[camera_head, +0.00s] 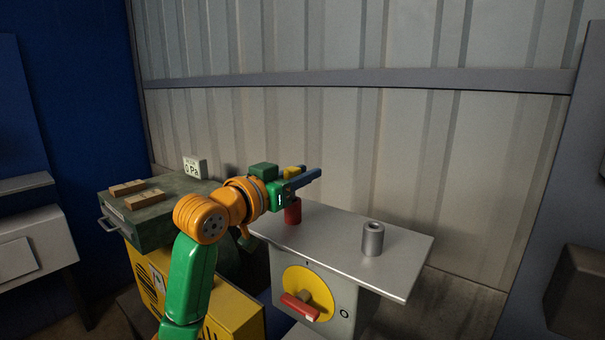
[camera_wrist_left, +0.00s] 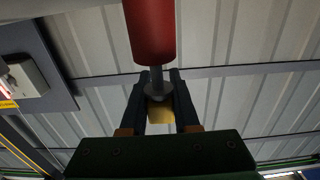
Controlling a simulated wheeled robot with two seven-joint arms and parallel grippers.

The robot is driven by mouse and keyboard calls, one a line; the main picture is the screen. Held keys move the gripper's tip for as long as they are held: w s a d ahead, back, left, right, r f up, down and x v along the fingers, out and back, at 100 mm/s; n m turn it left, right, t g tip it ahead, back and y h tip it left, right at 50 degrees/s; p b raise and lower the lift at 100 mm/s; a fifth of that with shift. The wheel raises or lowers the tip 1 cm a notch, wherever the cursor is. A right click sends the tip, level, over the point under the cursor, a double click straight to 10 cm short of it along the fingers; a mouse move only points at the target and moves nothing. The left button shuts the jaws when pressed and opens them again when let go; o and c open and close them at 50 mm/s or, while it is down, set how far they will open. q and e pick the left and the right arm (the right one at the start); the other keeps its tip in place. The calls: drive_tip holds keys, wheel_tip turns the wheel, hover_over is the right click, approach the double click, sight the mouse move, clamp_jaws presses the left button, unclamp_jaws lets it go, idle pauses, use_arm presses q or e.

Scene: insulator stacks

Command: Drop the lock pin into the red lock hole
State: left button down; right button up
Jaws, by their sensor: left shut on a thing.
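My left gripper (camera_head: 309,173) is directly above the red cylinder (camera_head: 293,214) on the metal table top. It is shut on the lock pin, whose yellow head (camera_head: 291,172) shows between the fingers. In the left wrist view, the fingers (camera_wrist_left: 159,84) hold the yellow block of the lock pin (camera_wrist_left: 159,115). The pin's grey disc and thin shaft point toward the red cylinder (camera_wrist_left: 150,30). The shaft meets the cylinder's edge in this view; I cannot tell whether its tip is inside. The lock hole is hidden. My right gripper is not in view.
A grey hollow cylinder (camera_head: 373,240) stands on the right of the metal table top (camera_head: 335,234). Below is a yellow dial with a red handle (camera_head: 300,306). A green case (camera_head: 166,213) with wooden blocks is at left. A corrugated wall stands behind.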

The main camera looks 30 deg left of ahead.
use_arm(q)
drive_tip(key=shift+f+b, duration=0.95)
drive_tip(key=shift+f, duration=0.3)
drive_tip(key=c, duration=0.6)
unclamp_jaws()
drive_tip(key=s+b, duration=0.1)
drive_tip(key=s, duration=0.1)
drive_tip(key=s+b, duration=0.1)
drive_tip(key=s, duration=0.1)
drive_tip(key=s+b, duration=0.1)
drive_tip(key=s, duration=0.1)
drive_tip(key=shift+s+a, duration=0.3)
drive_tip(key=shift+s, duration=0.35)
drive_tip(key=shift+w, duration=0.1)
